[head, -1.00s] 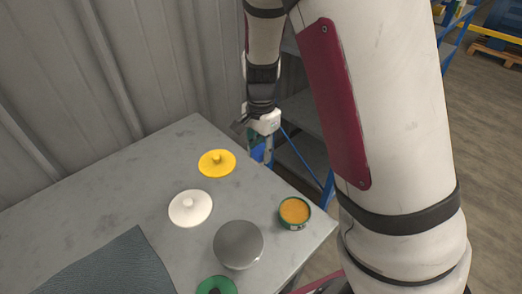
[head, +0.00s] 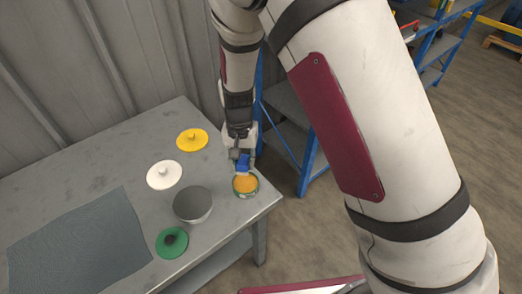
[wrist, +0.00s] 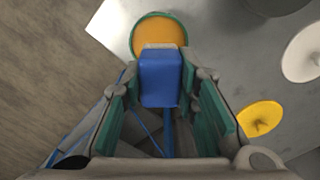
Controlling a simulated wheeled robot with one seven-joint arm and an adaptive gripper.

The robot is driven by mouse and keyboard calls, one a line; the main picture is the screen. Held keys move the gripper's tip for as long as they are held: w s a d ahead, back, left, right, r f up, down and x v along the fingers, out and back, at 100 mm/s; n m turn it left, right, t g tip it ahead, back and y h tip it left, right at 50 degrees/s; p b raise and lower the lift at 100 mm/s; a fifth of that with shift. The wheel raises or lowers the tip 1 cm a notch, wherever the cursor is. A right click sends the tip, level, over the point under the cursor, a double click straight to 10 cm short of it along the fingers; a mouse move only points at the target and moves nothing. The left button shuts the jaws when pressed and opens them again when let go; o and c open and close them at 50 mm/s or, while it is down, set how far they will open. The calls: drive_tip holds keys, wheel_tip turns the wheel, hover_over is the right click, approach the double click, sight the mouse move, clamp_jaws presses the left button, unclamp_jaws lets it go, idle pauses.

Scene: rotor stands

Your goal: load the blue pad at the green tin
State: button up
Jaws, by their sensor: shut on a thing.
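My gripper (head: 240,158) is shut on the blue pad (head: 243,163), a small blue block. In the wrist view the blue pad (wrist: 160,78) sits between the two green-lined fingers (wrist: 165,105). The green tin (head: 245,186) stands near the table's right corner, round with a green rim and an orange top surface. In the wrist view the green tin (wrist: 160,32) shows just beyond the pad. The pad overlaps the tin's near edge in that view; I cannot tell whether they touch.
A dark mat (head: 80,245) lies at left. Blue-framed shelving (head: 300,150) stands behind the table's right edge.

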drive_tip(key=shift+f, duration=0.1)
drive_tip(key=shift+d+f+b, duration=0.1)
drive_tip(key=shift+f+b, duration=0.45)
drive_tip(key=shift+f, duration=0.25)
drive_tip(key=b, duration=0.3)
hover_over(246, 183)
drive_tip(key=shift+f, duration=2.15)
drive_tip(key=shift+f, duration=0.6)
drive_tip(key=shift+r+p, duration=2.2)
drive_tip(key=shift+r, duration=1.4)
drive_tip(key=shift+w, duration=0.1)
